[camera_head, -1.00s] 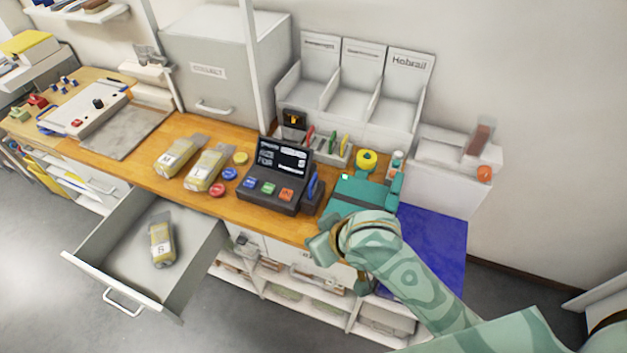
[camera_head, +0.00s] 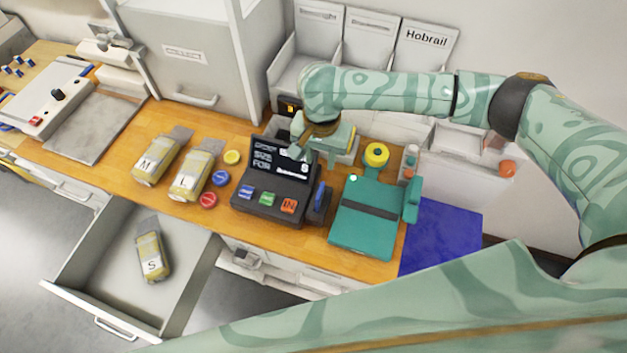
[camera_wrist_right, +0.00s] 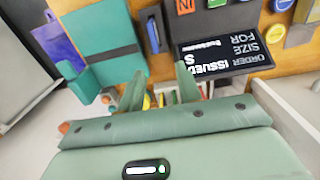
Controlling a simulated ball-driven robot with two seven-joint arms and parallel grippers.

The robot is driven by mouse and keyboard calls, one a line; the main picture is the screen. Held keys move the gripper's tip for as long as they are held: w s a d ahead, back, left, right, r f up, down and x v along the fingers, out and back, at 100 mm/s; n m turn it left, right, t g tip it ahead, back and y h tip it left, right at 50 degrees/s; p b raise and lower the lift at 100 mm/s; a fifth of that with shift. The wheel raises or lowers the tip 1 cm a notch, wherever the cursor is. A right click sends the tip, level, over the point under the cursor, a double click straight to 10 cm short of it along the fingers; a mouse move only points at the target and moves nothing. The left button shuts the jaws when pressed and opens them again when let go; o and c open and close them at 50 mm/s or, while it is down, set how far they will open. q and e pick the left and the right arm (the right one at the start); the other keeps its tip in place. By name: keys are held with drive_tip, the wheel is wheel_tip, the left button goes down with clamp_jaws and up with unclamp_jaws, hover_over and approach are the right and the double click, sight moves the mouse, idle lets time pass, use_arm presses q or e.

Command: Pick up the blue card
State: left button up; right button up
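A blue card (camera_head: 319,196) stands upright in the slot at the right side of the dark order terminal (camera_head: 268,212). In the right wrist view the blue card (camera_wrist_right: 153,36) shows beyond the fingers, beside the terminal's screen. My right gripper (camera_head: 315,154) is behind the terminal, over the small card rack (camera_head: 346,158), apart from the blue card. In the right wrist view its two fingers (camera_wrist_right: 161,84) are spread, with red and yellow cards of the rack showing between and beside them. The gripper hides most of the rack. My left gripper is out of view.
A teal device (camera_head: 366,230) with a yellow roll (camera_head: 376,154) behind it stands right of the terminal. Bagged garments (camera_head: 190,175) and coloured discs (camera_head: 220,178) lie to its left. An open drawer (camera_head: 75,268) holds another bag. A blue mat (camera_head: 440,237) lies at the right.

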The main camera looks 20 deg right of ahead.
drive_tip(key=b, duration=0.2)
hover_over(320, 190)
drive_tip(key=s, duration=0.2)
wheel_tip(320, 190, down, 6)
drive_tip(key=shift+w+d+f, duration=0.1)
drive_tip(key=shift+w+f, duration=0.15)
drive_tip(key=shift+f, duration=0.45)
drive_tip(key=w+f, duration=0.2)
drive_tip(key=shift+w+f+b, duration=0.15)
drive_tip(key=shift+f+b, duration=0.15)
drive_tip(key=shift+f, duration=0.05)
drive_tip(key=shift+s+f+b, duration=0.2)
drive_tip(key=shift+f+b, duration=0.05)
drive_tip(key=shift+f, duration=0.4)
drive_tip(key=shift+s+f+b, duration=0.15)
drive_tip(key=shift+f+b, duration=0.1)
drive_tip(key=shift+f, duration=0.75)
drive_tip(key=c, duration=0.5)
drive_tip(key=shift+s, duration=0.1)
clamp_jaws()
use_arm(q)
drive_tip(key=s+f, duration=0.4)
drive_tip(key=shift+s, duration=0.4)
use_arm(e)
drive_tip(key=shift+r, duration=0.1)
